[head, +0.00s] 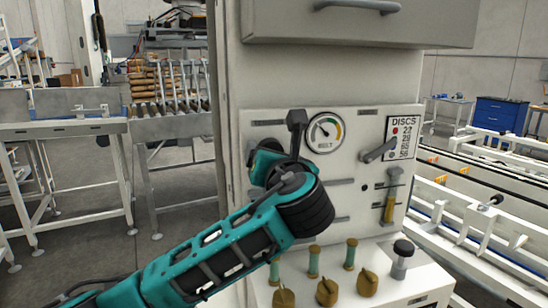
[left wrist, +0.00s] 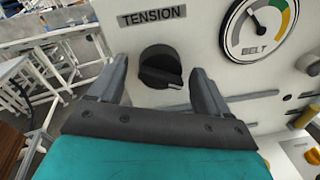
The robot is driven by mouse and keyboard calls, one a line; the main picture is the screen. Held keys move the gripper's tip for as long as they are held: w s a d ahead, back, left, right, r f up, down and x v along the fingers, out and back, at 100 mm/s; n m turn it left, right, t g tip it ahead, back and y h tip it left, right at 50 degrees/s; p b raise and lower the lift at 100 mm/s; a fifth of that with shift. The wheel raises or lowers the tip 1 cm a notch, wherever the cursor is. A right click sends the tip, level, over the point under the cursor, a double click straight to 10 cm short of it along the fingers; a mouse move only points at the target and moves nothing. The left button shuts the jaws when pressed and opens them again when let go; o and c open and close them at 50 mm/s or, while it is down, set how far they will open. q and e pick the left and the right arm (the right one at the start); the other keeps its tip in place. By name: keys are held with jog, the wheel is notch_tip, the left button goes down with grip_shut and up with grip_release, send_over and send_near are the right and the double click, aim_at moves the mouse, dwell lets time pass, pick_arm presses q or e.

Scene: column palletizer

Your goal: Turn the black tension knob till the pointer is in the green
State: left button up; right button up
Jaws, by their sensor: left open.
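The black tension knob (left wrist: 160,68) is under the TENSION label (left wrist: 152,17) on the pale panel. Its white mark points to the lower right. My left gripper (left wrist: 160,75) is open, with one finger on each side of the knob in the left wrist view; I see no clear contact. In the head view my left gripper (head: 281,136) is in front of the panel and largely hides the knob. The belt gauge (head: 325,132) is right of it, also in the left wrist view (left wrist: 258,28). My right gripper is not in view.
A grey lever (head: 378,151) and a yellow-ended slider (head: 391,195) are on the panel's right. A drawer (head: 360,22) overhangs above. A conveyor (head: 480,215) runs at right.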

pick_arm(q)
jog(key=s+d, duration=0.2)
jog(key=s, duration=1)
jog(key=shift+s+d+r+b, duration=0.15)
jog(key=shift+s+r+b, duration=0.05)
jog(key=shift+s+b, duration=0.2)
jog(key=s+a+f+n+g+h, duration=0.25)
jog(key=a+f+n+g, duration=0.2)
jog(key=f+n, duration=0.6)
jog(key=s+a+f+n+g+h, duration=0.1)
jog(key=s+a+f+n+g, duration=0.4)
jog(key=f, duration=0.8)
jog(key=s+a+f+n+g, duration=0.4)
jog(key=s+a+f+n, duration=1.1)
jog(key=n, duration=0.5)
jog(key=w+d+f+t+h, duration=0.1)
jog(key=w+d+f+t, duration=0.3)
jog(key=w+f+t, duration=0.3)
jog(key=shift+d+f+h, duration=0.1)
jog(key=shift+h, duration=0.15)
